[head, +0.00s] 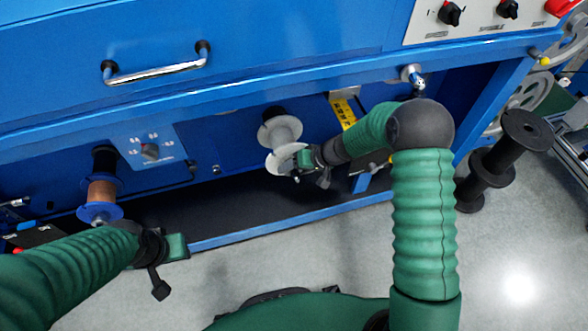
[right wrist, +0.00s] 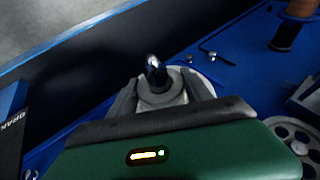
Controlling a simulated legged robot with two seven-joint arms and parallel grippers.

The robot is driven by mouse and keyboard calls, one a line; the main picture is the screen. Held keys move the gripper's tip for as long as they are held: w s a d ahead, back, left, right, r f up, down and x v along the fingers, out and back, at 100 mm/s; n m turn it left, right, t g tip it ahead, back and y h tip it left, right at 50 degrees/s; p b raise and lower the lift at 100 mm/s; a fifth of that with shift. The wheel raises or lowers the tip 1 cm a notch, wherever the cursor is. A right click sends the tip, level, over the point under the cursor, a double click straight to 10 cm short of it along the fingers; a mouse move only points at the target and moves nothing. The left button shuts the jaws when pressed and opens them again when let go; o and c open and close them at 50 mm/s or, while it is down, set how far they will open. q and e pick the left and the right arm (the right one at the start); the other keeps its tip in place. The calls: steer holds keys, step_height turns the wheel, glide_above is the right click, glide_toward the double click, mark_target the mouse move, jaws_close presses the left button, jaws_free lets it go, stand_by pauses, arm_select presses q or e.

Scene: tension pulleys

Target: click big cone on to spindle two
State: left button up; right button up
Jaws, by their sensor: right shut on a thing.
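A grey, round piece that looks like the big cone (right wrist: 162,92) sits between the two fingers of my right gripper (right wrist: 161,98) in the right wrist view. The gripper is shut on it. A shiny spindle tip (right wrist: 154,66) shows at its middle; how far the piece sits on the spindle is hidden. In the head view my right gripper (head: 297,160) is at the near end of a pale spool (head: 284,131) on the blue machine and partly hides its near flange. My left gripper (head: 172,246) hangs at lower left, away from the spools; its jaws are not clear.
A spool of copper wire (head: 102,193) with a blue flange is on the machine at left. A blue ledge (head: 250,229) runs below the spools. Black spools (head: 487,170) stand on the floor at right. A drawer handle (head: 155,70) is above.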

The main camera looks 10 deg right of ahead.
steer(key=shift+w, duration=0.15)
steer(key=shift+w, duration=0.4)
steer(key=shift+w+r, duration=0.1)
steer(key=o, duration=1.3)
steer(key=shift+o, duration=1.4)
steer(key=shift+o, duration=1.2)
